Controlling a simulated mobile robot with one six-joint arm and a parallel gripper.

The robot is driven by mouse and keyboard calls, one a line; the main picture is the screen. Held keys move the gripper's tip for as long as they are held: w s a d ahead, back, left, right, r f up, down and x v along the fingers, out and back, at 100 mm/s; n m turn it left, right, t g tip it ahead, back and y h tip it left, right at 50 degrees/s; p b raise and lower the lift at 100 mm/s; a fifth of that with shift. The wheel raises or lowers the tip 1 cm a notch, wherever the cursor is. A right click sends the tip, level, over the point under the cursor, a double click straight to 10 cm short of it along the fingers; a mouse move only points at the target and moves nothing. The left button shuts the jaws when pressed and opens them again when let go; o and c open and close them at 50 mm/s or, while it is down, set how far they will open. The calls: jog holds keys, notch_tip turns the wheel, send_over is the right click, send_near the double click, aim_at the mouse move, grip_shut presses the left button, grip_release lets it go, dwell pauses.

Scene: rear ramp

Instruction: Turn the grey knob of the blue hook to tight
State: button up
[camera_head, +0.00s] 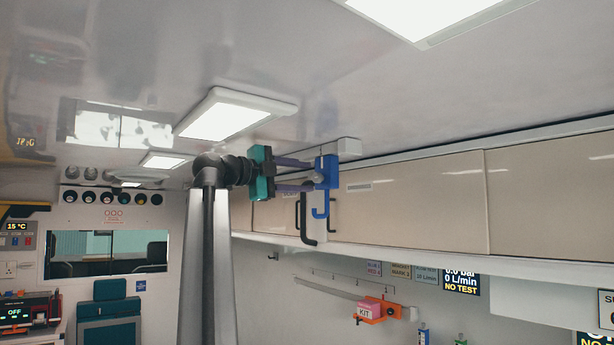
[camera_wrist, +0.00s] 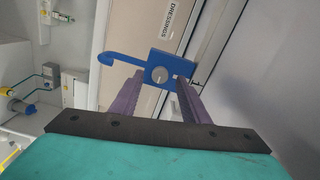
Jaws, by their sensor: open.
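The blue hook (camera_head: 325,174) hangs below a white block at the ceiling, its curved end pointing down, in the head view. In the wrist view the blue hook (camera_wrist: 107,58) shows a square plate with a round grey knob (camera_wrist: 159,75) at its middle. A small pale mark shows on the knob; no tight marking is readable. My gripper (camera_head: 311,175), teal with purple fingers, reaches the hook's plate from the left. In the wrist view my gripper (camera_wrist: 159,82) is open, one finger on each side of the knob. Whether the fingertips touch the plate or knob cannot be told.
Beige overhead cabinets (camera_head: 410,200) run along the right wall just behind the hook. A black curved handle (camera_head: 304,222) is close below my gripper. The ceiling with a light panel (camera_head: 225,115) is near above.

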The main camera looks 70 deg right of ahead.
jog(key=p+v, duration=0.2)
jog(key=v, duration=0.9)
jog(key=shift+a, duration=0.15)
